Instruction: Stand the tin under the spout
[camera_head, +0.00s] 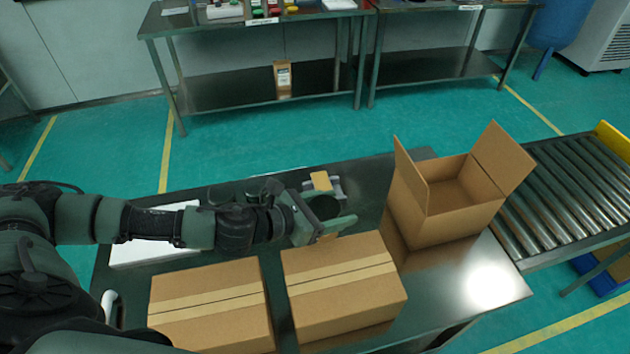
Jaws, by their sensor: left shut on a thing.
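My left gripper (327,217) reaches in from the left over the dark table, just behind the taped boxes. It is shut on a dark, round thing (325,206), partly hidden by the fingers; I cannot tell whether this is the tin. A small tan patch shows just below the fingers, and I cannot tell what it belongs to. I see no sieve or spout that I can make out. My right gripper is not in view.
Two taped cardboard boxes (343,284) (210,307) stand at the table's front. An open carton (458,212) stands at the right, beside a roller conveyor (565,195). A small silver thing with a tan top (321,181) lies behind my gripper. A white flat thing (155,248) lies left.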

